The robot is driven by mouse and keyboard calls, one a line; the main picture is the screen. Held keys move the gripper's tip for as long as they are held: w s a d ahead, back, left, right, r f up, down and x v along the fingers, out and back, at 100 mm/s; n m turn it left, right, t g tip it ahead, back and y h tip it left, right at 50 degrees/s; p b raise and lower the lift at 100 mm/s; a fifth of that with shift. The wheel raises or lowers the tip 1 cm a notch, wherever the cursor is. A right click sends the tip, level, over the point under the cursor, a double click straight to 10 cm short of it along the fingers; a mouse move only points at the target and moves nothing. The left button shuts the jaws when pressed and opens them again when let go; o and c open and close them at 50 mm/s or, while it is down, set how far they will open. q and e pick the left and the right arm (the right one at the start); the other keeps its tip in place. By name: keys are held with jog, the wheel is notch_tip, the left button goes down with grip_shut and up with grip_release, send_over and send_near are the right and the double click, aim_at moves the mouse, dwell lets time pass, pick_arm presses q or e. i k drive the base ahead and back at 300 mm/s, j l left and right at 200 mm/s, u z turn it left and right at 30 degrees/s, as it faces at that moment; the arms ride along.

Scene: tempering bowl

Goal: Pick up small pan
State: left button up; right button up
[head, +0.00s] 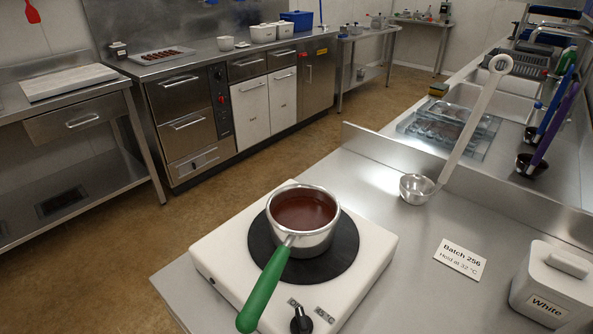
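The small pan (316,238) is a steel saucepan with a green handle (265,290), holding dark brown liquid (303,211). It stands upright on the black round plate (345,254) of a white hot plate (226,263). Its handle points toward the near left, past the hot plate's front edge. Neither of my grippers shows in the head view, and nothing touches the pan.
A steel ladle (417,188) with a long upright handle stands behind the pan to the right. A card reading Batch 256 (460,259) and a white lidded tub (556,288) are at the right. Clear steel counter (395,222) lies between the hot plate and the card.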

aim_at(303, 217)
jog(key=i+j+z, duration=0.15)
jog(key=j+z, duration=0.25)
jog(key=j, duration=0.3)
jog(key=j+z, duration=0.45)
jog(key=j, duration=0.3)
